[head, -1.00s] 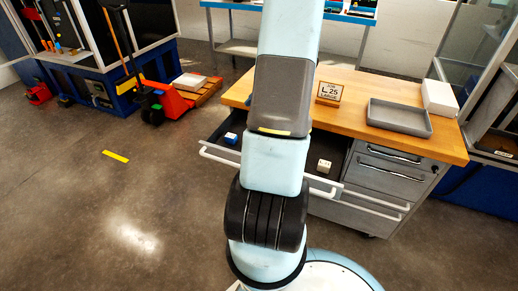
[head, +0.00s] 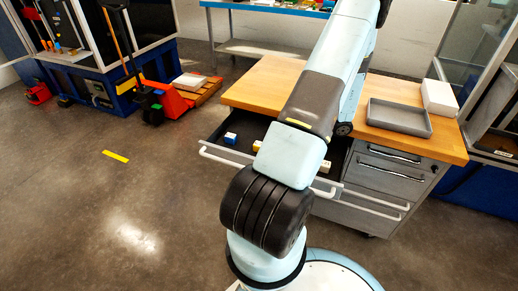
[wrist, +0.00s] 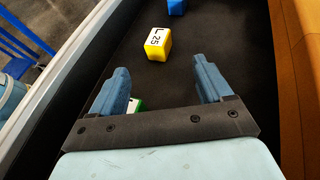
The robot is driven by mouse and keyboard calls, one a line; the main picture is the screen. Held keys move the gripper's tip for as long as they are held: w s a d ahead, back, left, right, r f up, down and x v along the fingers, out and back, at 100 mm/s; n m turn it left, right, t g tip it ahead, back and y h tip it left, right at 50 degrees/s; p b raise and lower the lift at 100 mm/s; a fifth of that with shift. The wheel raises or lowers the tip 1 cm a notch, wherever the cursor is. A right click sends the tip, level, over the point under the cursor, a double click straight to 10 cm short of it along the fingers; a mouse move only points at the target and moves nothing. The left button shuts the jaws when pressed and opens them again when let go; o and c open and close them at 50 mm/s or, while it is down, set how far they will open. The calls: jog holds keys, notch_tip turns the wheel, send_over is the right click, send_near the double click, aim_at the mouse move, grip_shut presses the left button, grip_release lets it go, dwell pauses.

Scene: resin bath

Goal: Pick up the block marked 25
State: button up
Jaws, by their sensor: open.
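The block marked 25 (wrist: 158,43) is yellow with a white top reading "L 25". In the wrist view it lies on the dark drawer floor, beyond my fingertips and roughly between their lines. My gripper (wrist: 163,75) is open and empty, apart from the block. In the head view a small yellow block (head: 257,146) shows in the open drawer (head: 210,150), just left of my arm. My gripper is hidden from the head view.
A blue block (wrist: 176,7) lies farther along the drawer. A green and white block (wrist: 136,104) sits partly hidden by my left finger. The drawer's walls run close on both sides. A grey tray (head: 400,117) and a white box (head: 439,98) stand on the wooden worktop.

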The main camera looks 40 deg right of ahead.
aim_at(260, 144)
jog(key=x, duration=1.1)
jog(key=shift+a, duration=0.25)
jog(key=shift+c, duration=0.2)
jog(key=c, duration=1.3)
